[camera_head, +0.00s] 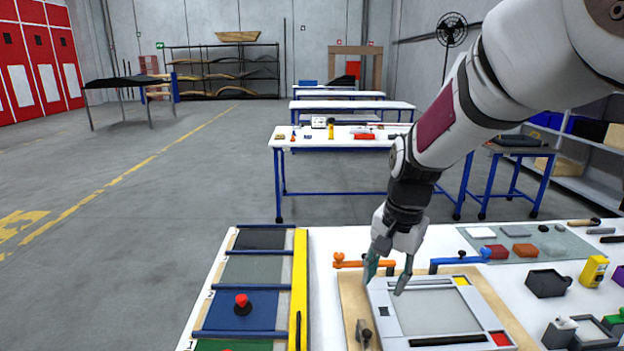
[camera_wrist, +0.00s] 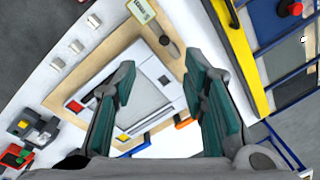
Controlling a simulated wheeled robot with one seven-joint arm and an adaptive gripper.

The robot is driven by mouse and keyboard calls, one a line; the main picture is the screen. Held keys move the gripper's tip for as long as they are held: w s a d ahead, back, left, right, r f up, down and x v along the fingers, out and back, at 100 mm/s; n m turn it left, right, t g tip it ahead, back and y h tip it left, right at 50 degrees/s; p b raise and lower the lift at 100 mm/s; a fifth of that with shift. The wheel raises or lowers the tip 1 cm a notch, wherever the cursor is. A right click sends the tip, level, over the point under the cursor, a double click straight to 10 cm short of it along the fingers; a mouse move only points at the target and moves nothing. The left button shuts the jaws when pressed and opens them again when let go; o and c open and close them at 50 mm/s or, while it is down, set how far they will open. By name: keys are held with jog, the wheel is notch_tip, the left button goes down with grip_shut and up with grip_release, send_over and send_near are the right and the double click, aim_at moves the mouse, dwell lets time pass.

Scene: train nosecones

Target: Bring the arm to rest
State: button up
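My gripper (camera_head: 388,277) hangs at the end of my arm, above the far left corner of a grey-white panel (camera_head: 380,291) on a wooden board (camera_head: 352,300) on the white table. Its two fingers are spread apart with nothing between them. In the wrist view my gripper (camera_wrist: 164,105) is also open, with teal finger pads, and the framed panel (camera_wrist: 163,60) shows below and between the fingers. My arm reaches in from the upper right of the head view.
An orange clamp (camera_head: 362,263) and a blue clamp (camera_head: 459,261) sit at the board's far edge. A rack with a red button (camera_head: 242,300) and a yellow bar (camera_head: 299,285) lie left. Blocks, a black bin (camera_head: 547,283) and a yellow device (camera_head: 593,271) stand right.

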jog(key=s+d+r+n+t, duration=0.2)
jog(key=s+r, duration=0.3)
jog(key=s, duration=0.6)
jog(key=s+d+r+n+t, duration=0.2)
jog(key=s+r+n, duration=0.3)
jog(key=s, duration=0.6)
jog(key=shift+r+t+h, duration=0.3)
jog(key=shift+r+h, duration=0.1)
jog(key=shift+r, duration=0.4)
jog(key=shift+d, duration=0.1)
